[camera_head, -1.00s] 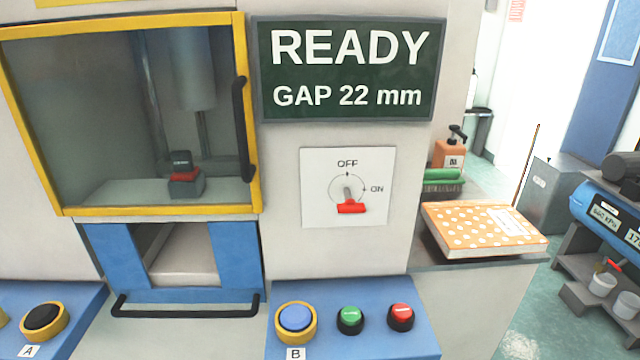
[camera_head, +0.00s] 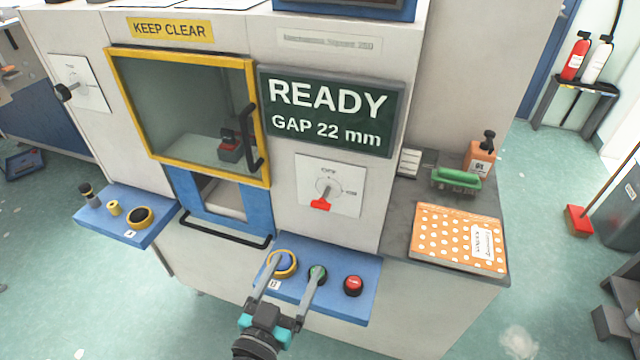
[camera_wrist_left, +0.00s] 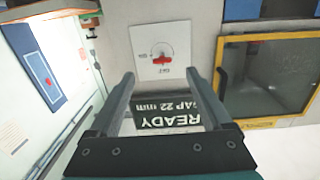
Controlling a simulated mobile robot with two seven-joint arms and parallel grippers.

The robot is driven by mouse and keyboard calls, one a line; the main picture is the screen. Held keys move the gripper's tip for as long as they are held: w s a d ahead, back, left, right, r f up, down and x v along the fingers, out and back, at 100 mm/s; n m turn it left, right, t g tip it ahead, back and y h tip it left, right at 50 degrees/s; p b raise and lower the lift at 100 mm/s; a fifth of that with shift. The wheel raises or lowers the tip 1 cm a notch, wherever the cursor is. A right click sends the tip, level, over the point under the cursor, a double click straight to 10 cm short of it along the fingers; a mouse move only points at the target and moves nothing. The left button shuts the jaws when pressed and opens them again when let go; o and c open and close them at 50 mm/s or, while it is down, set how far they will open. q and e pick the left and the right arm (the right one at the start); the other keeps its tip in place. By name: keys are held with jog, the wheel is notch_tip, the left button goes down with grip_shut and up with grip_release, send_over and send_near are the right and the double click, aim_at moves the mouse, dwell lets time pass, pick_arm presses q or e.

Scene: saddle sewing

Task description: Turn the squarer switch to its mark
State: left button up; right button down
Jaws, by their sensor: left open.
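A rotary switch with a red grip (camera_head: 320,204) sits on a white plate (camera_head: 347,194) marked OFF at the top and ON at the right. I take it for the squarer switch; no name is legible. Its grip stands out from the plate, and I cannot tell exactly which mark it points to. It also shows upside down in the left wrist view (camera_wrist_left: 163,60), beyond the fingertips. My left gripper (camera_head: 298,266) is open and empty, below the switch and over the button console in the picture. My right gripper is not in view.
A dark display (camera_head: 330,112) reads READY, GAP 22 mm. The blue console (camera_head: 338,300) has blue, green and red buttons. A yellow-framed guard window (camera_head: 265,130) with a black handle is left of the switch. An orange dotted book (camera_head: 455,238) lies on the right ledge.

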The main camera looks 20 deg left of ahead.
aim_at(319, 208)
pick_arm(q)
jog(key=w, duration=0.4)
jog(key=w+r, duration=0.1)
jog(key=w, duration=0.4)
jog(key=w+r, duration=0.1)
jog(key=w, duration=0.3)
jog(key=shift+w+d+r, duration=0.2)
jog(key=shift+w+d, duration=0.05)
jog(key=shift+w, duration=0.9)
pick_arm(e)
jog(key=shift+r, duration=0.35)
pick_arm(q)
jog(key=shift+c, duration=0.4)
grip_shut()
